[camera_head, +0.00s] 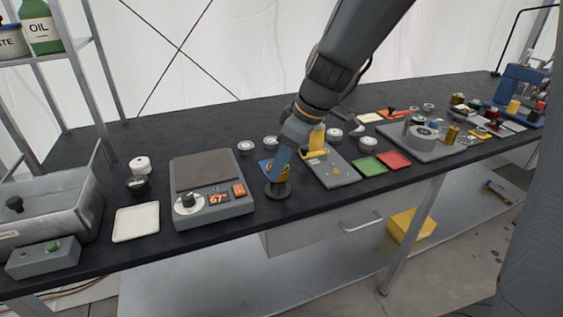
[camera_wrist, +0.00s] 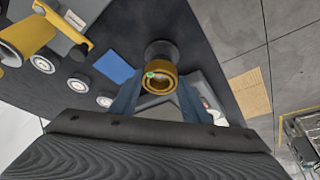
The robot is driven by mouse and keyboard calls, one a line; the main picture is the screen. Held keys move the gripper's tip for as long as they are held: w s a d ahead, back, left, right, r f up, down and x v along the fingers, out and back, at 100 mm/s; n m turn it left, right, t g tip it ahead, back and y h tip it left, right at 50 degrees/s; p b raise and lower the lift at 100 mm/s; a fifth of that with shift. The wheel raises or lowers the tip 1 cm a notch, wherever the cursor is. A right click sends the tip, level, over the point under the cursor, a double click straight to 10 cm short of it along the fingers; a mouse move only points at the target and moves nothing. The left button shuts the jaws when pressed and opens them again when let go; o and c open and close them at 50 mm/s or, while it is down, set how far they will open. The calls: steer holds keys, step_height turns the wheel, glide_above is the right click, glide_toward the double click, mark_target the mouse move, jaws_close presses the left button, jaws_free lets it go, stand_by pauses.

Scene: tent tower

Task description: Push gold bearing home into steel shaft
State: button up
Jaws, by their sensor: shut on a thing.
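The gold bearing (camera_wrist: 161,68) is a ring with a small green dot on its rim. In the wrist view it sits between the blue fingers of my gripper (camera_wrist: 160,90), which is shut on it. In the head view my gripper (camera_head: 279,165) points down, and a bit of the gold bearing (camera_head: 284,177) shows at its fingertips. A dark round stand (camera_head: 278,191) is directly below; its base also shows behind the bearing in the wrist view (camera_wrist: 160,48). I cannot make out the steel shaft clearly, nor how deep the bearing sits.
A heater-like box (camera_head: 213,211) with a dark plate and a lit display stands close on the left. A blue pad (camera_head: 265,165) lies behind my gripper. A grey tray (camera_head: 342,176) with a yellow press is on the right. Green (camera_head: 369,167) and red (camera_head: 394,160) pads lie beyond it.

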steer(key=shift+f+b, duration=0.55)
steer(key=shift+f, duration=0.05)
steer(key=o, duration=1.2)
steer(key=shift+r, duration=0.15)
steer(key=v, duration=0.7)
steer(key=shift+r, duration=0.25)
steer(key=shift+s+d+f, duration=0.1)
steer(key=shift+s+d, duration=0.05)
steer(key=s+d+f+m+g+h, duration=0.2)
steer(key=s+d+f+m+h, duration=0.2)
steer(key=s+d+f+m, duration=0.7)
step_height(320, 180, down, 3)
steer(key=shift+s+d+r+m, duration=0.15)
steer(key=shift+s+m, duration=0.45)
steer(key=shift+s, duration=0.5)
